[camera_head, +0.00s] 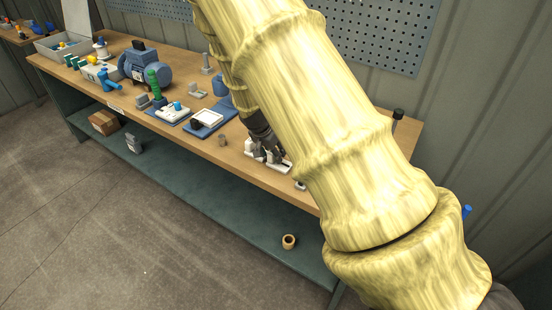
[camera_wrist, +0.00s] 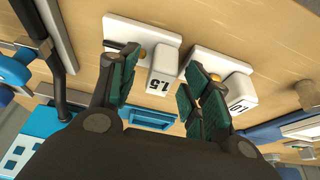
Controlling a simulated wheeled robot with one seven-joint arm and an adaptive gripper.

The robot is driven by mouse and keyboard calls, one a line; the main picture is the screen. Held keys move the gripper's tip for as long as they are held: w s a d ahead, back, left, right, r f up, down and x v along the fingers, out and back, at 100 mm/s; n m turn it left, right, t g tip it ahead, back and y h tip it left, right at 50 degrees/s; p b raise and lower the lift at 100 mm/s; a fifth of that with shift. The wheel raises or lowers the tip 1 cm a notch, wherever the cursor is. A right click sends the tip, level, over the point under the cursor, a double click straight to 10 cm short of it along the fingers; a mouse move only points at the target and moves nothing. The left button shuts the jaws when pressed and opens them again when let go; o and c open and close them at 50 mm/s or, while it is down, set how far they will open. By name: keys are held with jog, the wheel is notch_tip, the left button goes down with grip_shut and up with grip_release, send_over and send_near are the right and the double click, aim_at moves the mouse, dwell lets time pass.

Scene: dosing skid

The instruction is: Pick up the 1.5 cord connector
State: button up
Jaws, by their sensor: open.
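The 1.5 cord connector (camera_wrist: 162,70) is a white block marked 1.5, seen in the wrist view against a white plate (camera_wrist: 130,31) with a brass-coloured part beside it. My gripper (camera_wrist: 160,75) is open, with one dark green-padded finger left of the connector and the other right of it. No finger clearly touches it. The 1.0 connector (camera_wrist: 238,90) is a similar white block just right of my right finger. In the head view my gripper (camera_head: 264,143) is low over the white plate (camera_head: 287,167) on the bench, and the connectors there are too small to tell apart.
The wooden bench (camera_head: 240,167) also holds a blue motor-like unit (camera_head: 147,66), a white-topped blue tray (camera_head: 207,122) and a green-handled part (camera_head: 154,82). In the wrist view a dark bent bar (camera_wrist: 50,60) stands left of my fingers. A pegboard (camera_head: 385,40) is behind.

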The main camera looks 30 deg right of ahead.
jog(key=shift+w+d+f, duration=0.1)
jog(key=shift+d+f, duration=0.05)
jog(key=shift+f, duration=0.3)
jog(key=shift+c, duration=0.2)
jog(key=c, duration=1)
grip_shut()
jog(key=shift+r, duration=0.15)
